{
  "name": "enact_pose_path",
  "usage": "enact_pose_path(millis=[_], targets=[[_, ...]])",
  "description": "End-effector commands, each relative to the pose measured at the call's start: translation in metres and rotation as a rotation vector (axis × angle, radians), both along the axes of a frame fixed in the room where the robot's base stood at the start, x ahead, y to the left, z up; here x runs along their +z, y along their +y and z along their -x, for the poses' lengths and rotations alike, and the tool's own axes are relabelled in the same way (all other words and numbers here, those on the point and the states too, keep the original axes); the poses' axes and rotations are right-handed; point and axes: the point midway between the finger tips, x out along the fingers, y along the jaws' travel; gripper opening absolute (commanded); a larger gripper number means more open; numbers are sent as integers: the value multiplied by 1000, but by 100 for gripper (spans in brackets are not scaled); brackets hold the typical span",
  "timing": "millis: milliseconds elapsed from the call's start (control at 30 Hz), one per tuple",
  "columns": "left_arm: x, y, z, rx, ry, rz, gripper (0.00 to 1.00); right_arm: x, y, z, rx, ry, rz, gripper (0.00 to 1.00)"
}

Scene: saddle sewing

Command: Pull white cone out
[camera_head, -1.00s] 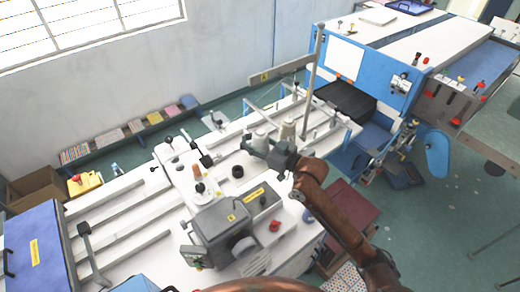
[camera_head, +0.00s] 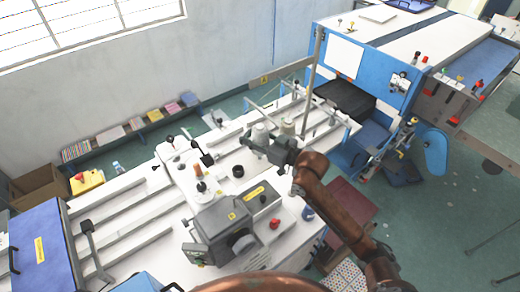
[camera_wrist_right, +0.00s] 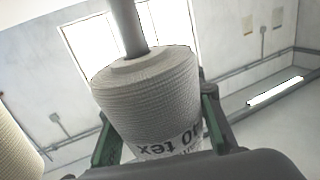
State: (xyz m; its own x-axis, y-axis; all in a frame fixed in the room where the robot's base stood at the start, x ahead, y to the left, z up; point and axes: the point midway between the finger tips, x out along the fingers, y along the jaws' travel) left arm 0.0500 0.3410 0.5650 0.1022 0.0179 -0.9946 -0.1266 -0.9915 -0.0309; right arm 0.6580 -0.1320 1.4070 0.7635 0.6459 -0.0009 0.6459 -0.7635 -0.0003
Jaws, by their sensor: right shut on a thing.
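The white cone (camera_wrist_right: 152,92) of thread fills the middle of the right wrist view, with printed dark lettering near its lower end. A grey rod (camera_wrist_right: 128,28) stands out of its top end. The two green fingers of my right gripper (camera_wrist_right: 160,128) lie on either side of it, shut on it. In the head view my right gripper (camera_head: 254,144) is at the white cone (camera_head: 260,130) above the white machine table. How far the cone is along the rod cannot be told. My left gripper is not in view.
A cream cone (camera_head: 288,126) stands close to the right of the white cone; part of it shows in the right wrist view (camera_wrist_right: 14,145). A tall grey post (camera_head: 313,80) rises behind it. A grey machine head (camera_head: 225,228) and a red knob (camera_head: 275,224) are nearer me.

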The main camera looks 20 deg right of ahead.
Motion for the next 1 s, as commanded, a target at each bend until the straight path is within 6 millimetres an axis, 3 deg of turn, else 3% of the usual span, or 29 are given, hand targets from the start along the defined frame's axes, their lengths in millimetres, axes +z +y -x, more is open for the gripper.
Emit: enact_pose_path(millis=[1000], targets=[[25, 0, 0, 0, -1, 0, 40, 31, 0, 0, 0, -3, 0, 0]])
